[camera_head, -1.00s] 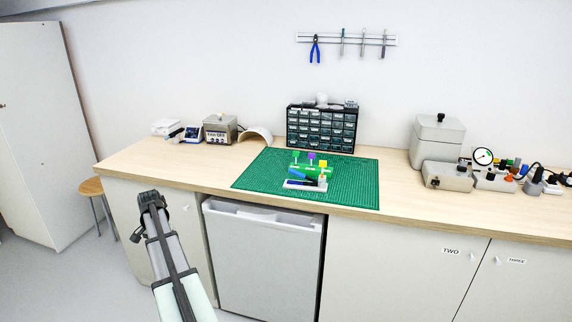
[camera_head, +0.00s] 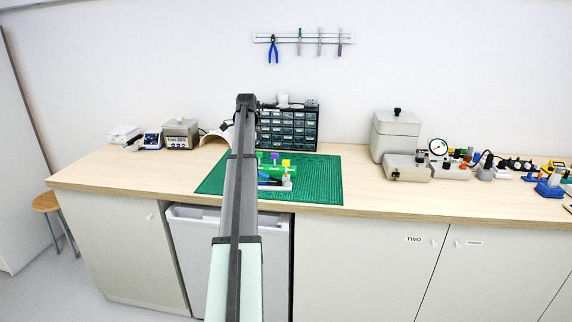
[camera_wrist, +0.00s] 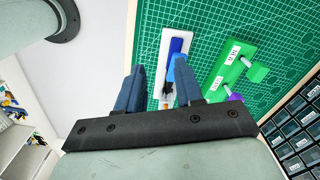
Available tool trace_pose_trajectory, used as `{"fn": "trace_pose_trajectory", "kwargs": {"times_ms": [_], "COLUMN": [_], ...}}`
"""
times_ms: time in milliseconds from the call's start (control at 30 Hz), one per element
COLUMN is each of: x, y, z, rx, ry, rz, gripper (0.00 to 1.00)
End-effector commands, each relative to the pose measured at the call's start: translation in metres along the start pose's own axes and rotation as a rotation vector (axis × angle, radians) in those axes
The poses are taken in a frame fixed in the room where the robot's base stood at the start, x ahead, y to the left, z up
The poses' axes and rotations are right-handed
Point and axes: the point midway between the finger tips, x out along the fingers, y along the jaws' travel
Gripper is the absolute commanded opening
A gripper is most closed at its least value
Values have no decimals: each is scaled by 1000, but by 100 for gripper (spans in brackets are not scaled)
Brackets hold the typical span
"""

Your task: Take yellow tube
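The yellow tube shows in the head view as a small yellow top (camera_head: 286,162) at the right end of a green rack (camera_head: 283,170) on the green cutting mat (camera_head: 320,180). In the wrist view the rack (camera_wrist: 229,72) lies to the right, with a green top (camera_wrist: 257,72) and a purple top (camera_wrist: 235,98). I cannot make out the yellow tube there. My gripper (camera_wrist: 159,64) is open and empty above the mat. In the head view my arm covers part of the mat and the gripper's fingers cannot be made out.
A white tray (camera_wrist: 165,80) with a blue pen-like item (camera_wrist: 179,47) lies beside the rack, beyond my fingers in the wrist view. A dark drawer cabinet (camera_head: 290,128) stands behind the mat. Grey boxes (camera_head: 397,135) stand on the right; the bench front between is clear.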

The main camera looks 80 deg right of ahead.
Motion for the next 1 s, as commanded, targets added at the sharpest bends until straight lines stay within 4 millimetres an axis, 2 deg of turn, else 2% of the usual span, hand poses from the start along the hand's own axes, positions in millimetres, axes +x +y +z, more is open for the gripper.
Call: {"fn": "trace_pose_trajectory", "kwargs": {"times_ms": [33, 100, 200, 333, 467, 667, 1000], "x": [-17, -36, -56, -74, -80, -74, -43], "y": [-4, -2, 3, 9, 12, 14, 14], "z": [-31, -63, -101, -131, -143, -144, -143], "rx": [61, 134, 220, 291, 320, 323, 322], "ry": [0, 0, -1, -1, -1, -1, -2], "rz": [-2, -3, -2, -1, -1, 0, -1], "gripper": [36, 36, 36, 36, 36, 36, 36]}}
